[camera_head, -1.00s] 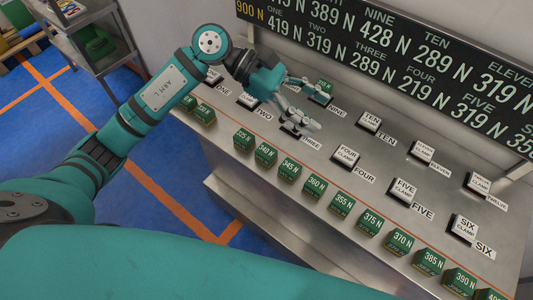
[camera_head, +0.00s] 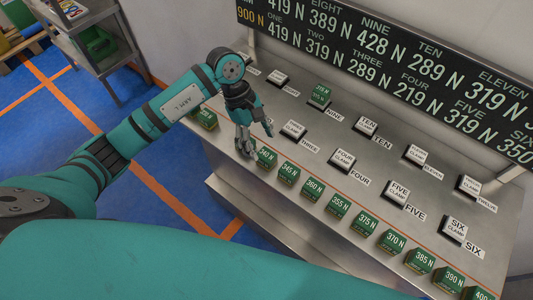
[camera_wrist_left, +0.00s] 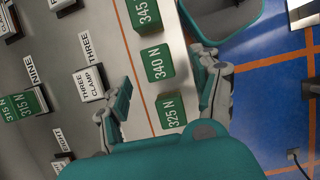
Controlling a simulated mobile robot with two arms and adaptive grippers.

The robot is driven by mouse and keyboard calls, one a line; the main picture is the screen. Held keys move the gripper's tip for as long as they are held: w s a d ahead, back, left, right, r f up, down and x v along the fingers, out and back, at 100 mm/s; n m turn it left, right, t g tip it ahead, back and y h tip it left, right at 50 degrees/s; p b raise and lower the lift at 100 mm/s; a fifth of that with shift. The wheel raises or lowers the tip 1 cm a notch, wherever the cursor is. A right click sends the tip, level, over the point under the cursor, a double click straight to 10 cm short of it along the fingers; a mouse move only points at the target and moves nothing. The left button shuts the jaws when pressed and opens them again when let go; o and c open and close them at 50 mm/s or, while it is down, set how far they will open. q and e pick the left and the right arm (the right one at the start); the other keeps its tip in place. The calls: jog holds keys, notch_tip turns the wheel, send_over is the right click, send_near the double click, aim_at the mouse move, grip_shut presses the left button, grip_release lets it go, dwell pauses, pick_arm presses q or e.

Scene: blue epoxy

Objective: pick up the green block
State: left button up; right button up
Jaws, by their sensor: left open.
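Several green blocks stand in a row along the front of the grey bench. In the wrist view, the 340 N block (camera_wrist_left: 157,63) is between the fingertips of my left gripper (camera_wrist_left: 163,72), with a gap on both sides. The 325 N block (camera_wrist_left: 170,110) is nearer the palm. In the head view, my left gripper (camera_head: 257,140) is open and empty at the row, next to the 340 N block (camera_head: 265,158), and hides the 325 N block. Another green block (camera_head: 319,95) sits on clamp nine, and shows as 315 N in the wrist view (camera_wrist_left: 22,104). My right gripper is out of view.
White-labelled clamps such as clamp three (camera_head: 293,130) and clamp four (camera_head: 342,160) stand behind the row. A black number board (camera_head: 400,60) rises along the back. The 345 N block (camera_head: 288,172) is beside the 340 N block. A grey shelf (camera_head: 95,45) stands at far left.

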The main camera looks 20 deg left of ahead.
aim_at(266, 154)
pick_arm(q)
jog(key=shift+s+d+f, duration=0.1)
jog(key=shift+d+f, duration=0.15)
jog(key=shift+f, duration=0.3)
jog(key=shift+d+f+p, duration=0.15)
jog(key=shift+f+p, duration=0.15)
jog(key=shift+p, duration=0.2)
jog(key=p+x, duration=0.2)
jog(key=x, duration=0.1)
jog(key=shift+f, duration=0.3)
jog(key=shift+d+f, duration=0.15)
jog(key=shift+f, duration=0.3)
jog(key=c, duration=1.3)
